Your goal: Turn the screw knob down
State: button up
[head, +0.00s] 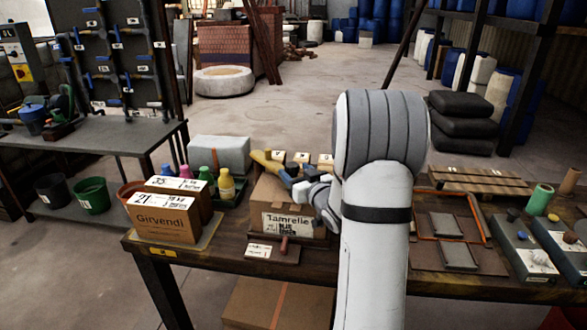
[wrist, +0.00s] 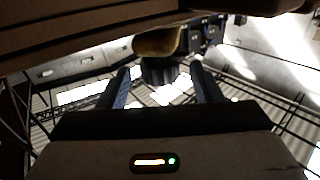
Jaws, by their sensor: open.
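A dark, ribbed knob (wrist: 160,71), seemingly the screw knob, shows in the wrist view below a tan, rounded part (wrist: 157,42). My gripper (wrist: 162,80) is open, with one blue finger on each side of the knob. Gaps show between knob and fingers; I cannot tell how deep it sits between them. In the head view a yellow part (head: 264,161) lies above the Tamrelle carton (head: 289,224), and my gripper (head: 291,178) is at its right end. The knob cannot be made out clearly there.
Girvendi cartons (head: 161,219) and coloured bottles (head: 226,183) stand left on the workbench (head: 221,259). A grey block (head: 219,153) is behind them. An orange-edged tray (head: 480,217) and grey boxes (head: 523,250) lie right of my arm. Open floor lies beyond the bench.

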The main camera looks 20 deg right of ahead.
jog(key=shift+w+a, duration=0.1)
jog(key=shift+w, duration=1.35)
jog(key=shift+c, duration=0.5)
